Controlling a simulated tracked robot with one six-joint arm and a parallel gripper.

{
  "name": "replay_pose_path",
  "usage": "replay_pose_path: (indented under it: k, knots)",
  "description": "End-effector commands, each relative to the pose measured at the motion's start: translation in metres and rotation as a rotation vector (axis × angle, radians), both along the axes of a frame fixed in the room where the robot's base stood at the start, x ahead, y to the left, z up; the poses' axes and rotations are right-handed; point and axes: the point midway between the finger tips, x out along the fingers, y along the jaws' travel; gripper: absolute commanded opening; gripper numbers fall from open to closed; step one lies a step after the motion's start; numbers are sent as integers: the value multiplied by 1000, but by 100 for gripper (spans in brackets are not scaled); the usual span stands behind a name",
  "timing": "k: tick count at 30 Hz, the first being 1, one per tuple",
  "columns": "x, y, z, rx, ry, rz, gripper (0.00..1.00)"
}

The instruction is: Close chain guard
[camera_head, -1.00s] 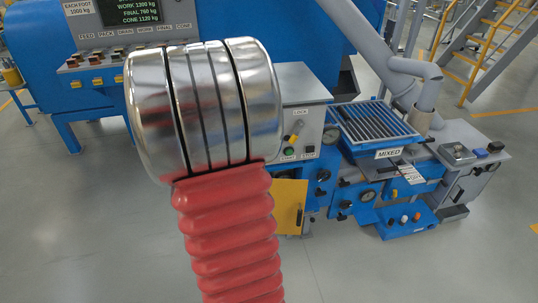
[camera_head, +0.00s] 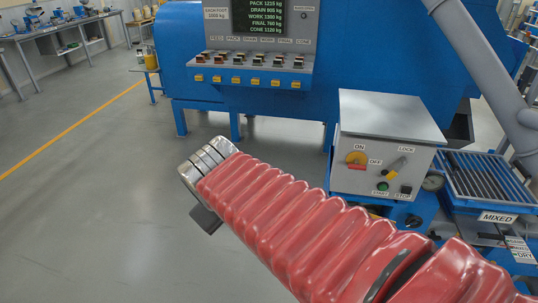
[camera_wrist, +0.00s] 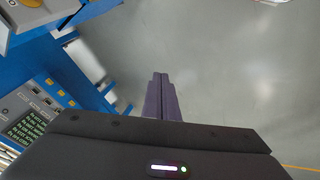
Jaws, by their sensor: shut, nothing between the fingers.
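My gripper (camera_wrist: 161,80) shows in the wrist view with its two dark fingers together and nothing between them, over bare grey floor. In the head view its dark body (camera_head: 206,218) is below the silver wrist, left of the grey control box and clear of the machine. I cannot make out the chain guard for certain. A yellow panel under the control box showed earlier.
The grey control box (camera_head: 388,145) carries ON/OFF, LOCK, START and STOP controls. Right of it is a grated tray (camera_head: 485,180) marked MIXED. A blue machine with a button panel (camera_head: 255,70) stands behind. The floor (camera_head: 90,220) at left is open.

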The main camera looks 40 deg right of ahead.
Motion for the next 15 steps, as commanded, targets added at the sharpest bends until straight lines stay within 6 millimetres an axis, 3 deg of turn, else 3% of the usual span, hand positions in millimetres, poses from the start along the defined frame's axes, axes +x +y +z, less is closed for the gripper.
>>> replay_pose_path:
  k: [3,7,10,15]
  knots:
    - [-10,51,4,125,-57,19,0]
    - [-22,95,7,249,-94,36,0]
    - [-29,116,8,314,-106,45,0]
    - [-34,128,9,351,-112,47,0]
